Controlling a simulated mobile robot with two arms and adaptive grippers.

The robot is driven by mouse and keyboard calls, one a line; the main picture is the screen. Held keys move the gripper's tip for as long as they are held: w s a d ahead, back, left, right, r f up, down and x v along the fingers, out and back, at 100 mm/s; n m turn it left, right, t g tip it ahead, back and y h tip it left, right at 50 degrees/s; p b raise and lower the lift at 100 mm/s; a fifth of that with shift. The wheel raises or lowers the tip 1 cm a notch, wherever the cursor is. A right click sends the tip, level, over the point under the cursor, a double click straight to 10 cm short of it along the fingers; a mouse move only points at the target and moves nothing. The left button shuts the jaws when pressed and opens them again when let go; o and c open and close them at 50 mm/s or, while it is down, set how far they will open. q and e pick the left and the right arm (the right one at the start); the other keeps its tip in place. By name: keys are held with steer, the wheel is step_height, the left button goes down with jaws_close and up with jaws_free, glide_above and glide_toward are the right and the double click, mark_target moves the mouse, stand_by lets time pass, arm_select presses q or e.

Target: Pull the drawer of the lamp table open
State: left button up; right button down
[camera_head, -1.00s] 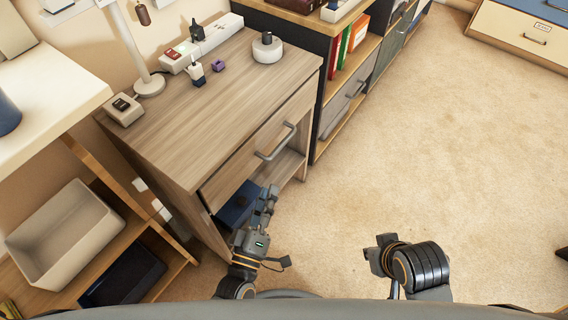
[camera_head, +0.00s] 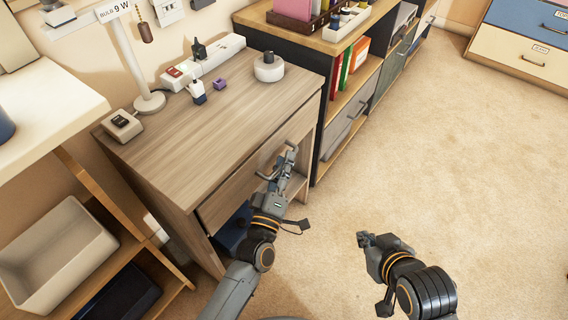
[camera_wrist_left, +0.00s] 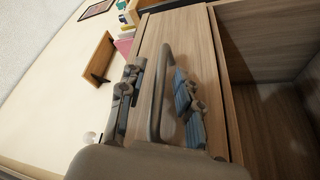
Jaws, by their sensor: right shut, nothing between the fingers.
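The lamp table (camera_head: 185,130) is light wood with a drawer front (camera_head: 232,188) below its top. The bar handle (camera_head: 266,176) is partly hidden by my left gripper (camera_head: 287,160) in the head view. The left wrist view shows the handle (camera_wrist_left: 158,92) between the two spread fingers of my left gripper (camera_wrist_left: 158,98), with gaps on both sides. The left gripper is open around it. The drawer looks closed, its front about flush with the table. My right gripper (camera_head: 364,240) is shut and empty above the carpet, right of the table.
On the tabletop are a lamp base (camera_head: 150,102), a power strip (camera_head: 205,62), a round white object (camera_head: 268,68) and small items. Shelves with a grey bin (camera_head: 55,255) stand at left. A dark cabinet (camera_head: 345,120) adjoins at right. Carpet (camera_head: 440,160) is clear in front.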

arm_select(q)
steer(key=shift+w, duration=0.25)
arm_select(e)
steer(key=shift+w+r, duration=0.15)
steer(key=shift+w, duration=0.05)
arm_select(q)
jaws_close()
steer(key=shift+d, duration=0.1)
arm_select(e)
steer(key=shift+s, duration=0.1)
